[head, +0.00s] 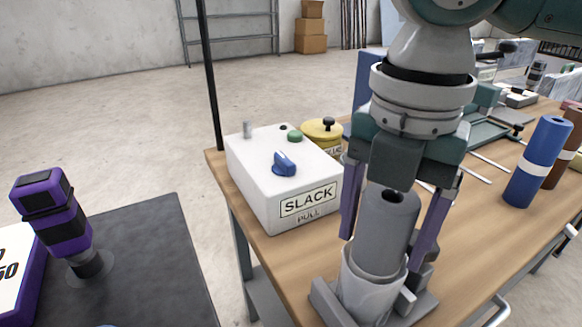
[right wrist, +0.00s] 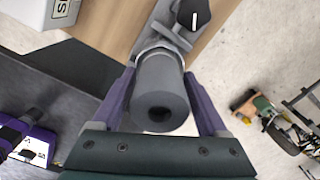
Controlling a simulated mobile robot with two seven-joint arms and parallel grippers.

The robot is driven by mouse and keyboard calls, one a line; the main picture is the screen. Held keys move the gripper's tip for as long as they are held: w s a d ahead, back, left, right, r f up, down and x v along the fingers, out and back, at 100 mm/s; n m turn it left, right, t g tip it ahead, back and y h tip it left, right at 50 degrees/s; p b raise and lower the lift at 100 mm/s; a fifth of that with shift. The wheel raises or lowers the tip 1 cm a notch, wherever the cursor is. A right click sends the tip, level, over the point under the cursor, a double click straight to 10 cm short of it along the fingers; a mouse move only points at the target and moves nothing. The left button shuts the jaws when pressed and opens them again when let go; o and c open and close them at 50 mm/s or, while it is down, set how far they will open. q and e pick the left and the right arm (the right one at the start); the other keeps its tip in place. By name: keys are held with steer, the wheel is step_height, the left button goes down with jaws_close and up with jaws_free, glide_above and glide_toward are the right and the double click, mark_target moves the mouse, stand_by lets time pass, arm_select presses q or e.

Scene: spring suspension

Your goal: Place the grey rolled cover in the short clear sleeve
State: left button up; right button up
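The grey rolled cover (head: 388,230) stands upright with its lower part inside the short clear sleeve (head: 368,288), and its upper part sticks out above the rim. The sleeve sits in a grey holder (head: 330,300) on the bench. My right gripper (head: 392,235) points down over the cover, one purple finger on each side. The fingers look spread, with narrow gaps beside the roll. In the right wrist view the cover (right wrist: 162,92) shows its round hollow end between the fingers (right wrist: 160,85). The sleeve is mostly hidden there. My left gripper is not in view.
A white box marked SLACK (head: 265,180) with a blue knob stands left of the sleeve, with a yellow pot (head: 322,130) behind it. A blue roll (head: 538,162) and a brown roll (head: 570,145) stand at right. A purple-and-black device (head: 58,220) is at far left.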

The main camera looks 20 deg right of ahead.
steer(key=shift+o, duration=1.1)
steer(key=shift+r, duration=0.15)
step_height(320, 180, up, 12)
steer(key=shift+f+p, duration=0.2)
steer(key=shift+p, duration=0.95)
steer(key=shift+a, duration=0.15)
steer(key=s+a+f+m+t+y, duration=0.3)
steer(key=s+a+f+m+y, duration=0.1)
steer(key=a+f+m, duration=0.6)
steer(key=s+d+f+m+h, duration=0.3)
steer(key=s+d+f+m, duration=0.2)
steer(key=s+d+m, duration=0.3)
steer(key=d+m, duration=0.1)
steer(key=m, duration=0.3)
steer(key=shift+s+d+t+h, duration=0.2)
steer(key=shift+t+h, duration=0.1)
steer(key=shift+h, duration=0.1)
